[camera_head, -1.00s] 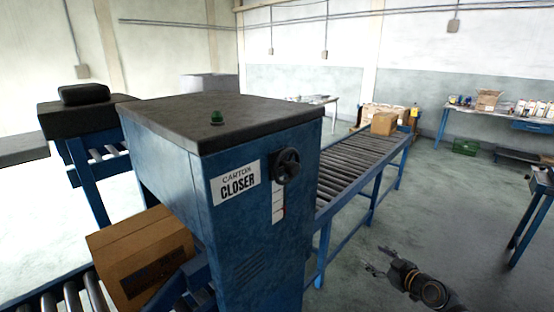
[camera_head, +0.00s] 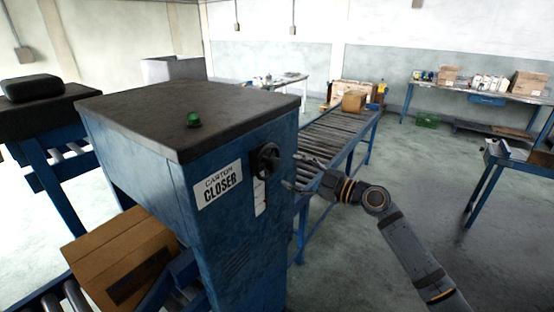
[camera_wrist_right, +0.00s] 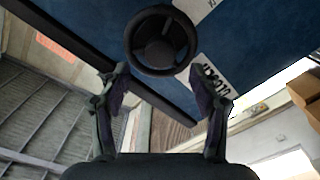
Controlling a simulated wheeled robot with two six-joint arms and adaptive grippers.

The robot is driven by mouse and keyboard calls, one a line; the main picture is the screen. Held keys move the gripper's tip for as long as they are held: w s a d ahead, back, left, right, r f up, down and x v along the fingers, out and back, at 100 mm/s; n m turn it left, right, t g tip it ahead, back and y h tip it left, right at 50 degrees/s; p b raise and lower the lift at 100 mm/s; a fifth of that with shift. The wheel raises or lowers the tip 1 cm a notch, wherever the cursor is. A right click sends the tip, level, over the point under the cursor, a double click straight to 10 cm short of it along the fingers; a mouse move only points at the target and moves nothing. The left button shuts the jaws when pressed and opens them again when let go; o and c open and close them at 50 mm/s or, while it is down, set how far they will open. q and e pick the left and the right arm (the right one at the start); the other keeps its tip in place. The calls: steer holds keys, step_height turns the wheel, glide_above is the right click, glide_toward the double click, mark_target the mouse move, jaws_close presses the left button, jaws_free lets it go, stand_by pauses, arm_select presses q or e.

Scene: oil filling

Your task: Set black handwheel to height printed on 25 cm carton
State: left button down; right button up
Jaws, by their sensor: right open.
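The black handwheel (camera_head: 266,161) sits on the blue carton closer's (camera_head: 235,225) side, right of its "CARTON CLOSER" label. A white scale strip (camera_head: 260,197) with red marks lies just below the wheel; its figures are too small to read. My right gripper (camera_head: 292,186) is open and empty, to the right of and a little below the handwheel. In the right wrist view the handwheel (camera_wrist_right: 162,40) is ahead of the open fingers (camera_wrist_right: 165,92), apart from them. A brown carton (camera_head: 125,258) sits at the closer's infeed; its dark print is unreadable. My left gripper is not in view.
A roller conveyor (camera_head: 335,135) runs from the closer to the back, carrying a small carton (camera_head: 354,101). A bench (camera_head: 470,90) with boxes stands at the back right. Another table (camera_head: 510,160) is at the right edge. The floor between is clear.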

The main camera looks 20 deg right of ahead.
mark_target(277, 165)
steer(key=p+x, duration=0.2)
steer(key=x, duration=0.3)
steer(key=shift+w+a+r+p, duration=0.1)
steer(key=shift+w+r+p, duration=0.1)
steer(key=shift+p, duration=0.2)
steer(key=shift+w+a+f, duration=0.25)
steer(key=shift+a, duration=0.05)
steer(key=shift+c, duration=0.4)
